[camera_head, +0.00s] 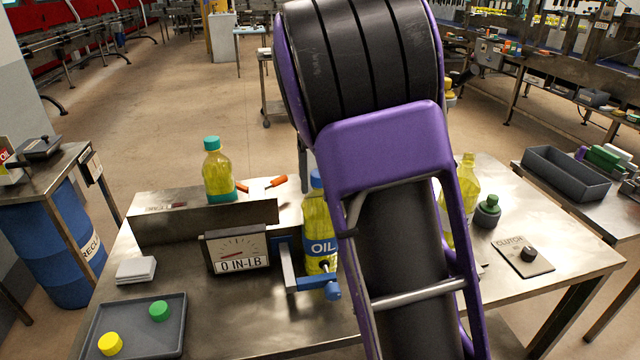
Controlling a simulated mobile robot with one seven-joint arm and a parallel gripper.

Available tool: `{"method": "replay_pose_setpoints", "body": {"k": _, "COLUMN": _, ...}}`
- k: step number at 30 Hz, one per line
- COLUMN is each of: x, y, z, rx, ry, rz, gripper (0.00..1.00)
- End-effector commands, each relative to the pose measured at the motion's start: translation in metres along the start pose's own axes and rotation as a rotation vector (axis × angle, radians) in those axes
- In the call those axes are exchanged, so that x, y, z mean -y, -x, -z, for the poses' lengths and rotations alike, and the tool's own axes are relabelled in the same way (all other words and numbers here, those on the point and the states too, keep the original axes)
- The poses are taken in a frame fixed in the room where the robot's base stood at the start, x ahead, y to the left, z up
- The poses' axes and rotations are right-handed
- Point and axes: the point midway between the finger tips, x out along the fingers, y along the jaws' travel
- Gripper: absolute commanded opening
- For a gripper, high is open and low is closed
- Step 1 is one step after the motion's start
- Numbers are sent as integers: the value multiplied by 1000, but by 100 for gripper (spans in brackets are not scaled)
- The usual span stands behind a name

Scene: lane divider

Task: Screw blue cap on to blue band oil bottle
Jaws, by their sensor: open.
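The oil bottle with the blue band (316,215) stands upright near the middle of the bench, beside the torque gauge. Its right side is hidden by my arm. A blue cap (316,178) shows at the top of this bottle, partly hidden by my arm; how tightly it sits cannot be seen. A clamp with a blue handle (332,289) is in front of the bottle. My arm crosses the middle of the picture, and my gripper is not visible.
The gauge (240,252) reads 0 IN-LB. A tray (168,335) holds a yellow and a green cap. A teal-capped bottle (217,172) stands at the back left. Another oil bottle (467,190) and a clutch panel (523,256) are on the right.

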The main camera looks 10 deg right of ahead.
Motion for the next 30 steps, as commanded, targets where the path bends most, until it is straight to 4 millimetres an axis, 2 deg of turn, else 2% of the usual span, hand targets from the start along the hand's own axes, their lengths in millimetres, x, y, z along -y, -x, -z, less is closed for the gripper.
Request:
{"method": "replay_pose_setpoints", "body": {"k": 3, "x": 1, "y": 0, "z": 0, "rx": 1, "ry": 65, "rz": 0, "gripper": 67}}
{"method": "replay_pose_setpoints", "body": {"k": 11, "x": 1, "y": 0, "z": 0, "rx": 1, "ry": 87, "rz": 0, "gripper": 67}}
{"method": "replay_pose_setpoints", "body": {"k": 17, "x": 1, "y": 0, "z": 0, "rx": 1, "ry": 217, "rz": 1, "gripper": 67}}
{"method": "replay_pose_setpoints", "body": {"k": 24, "x": 0, "y": 0, "z": 0, "rx": 0, "ry": 229, "rz": 1, "gripper": 67}}
{"method": "replay_pose_setpoints", "body": {"k": 30, "x": 1, "y": 0, "z": 0, "rx": 1, "ry": 359, "rz": 0, "gripper": 67}}
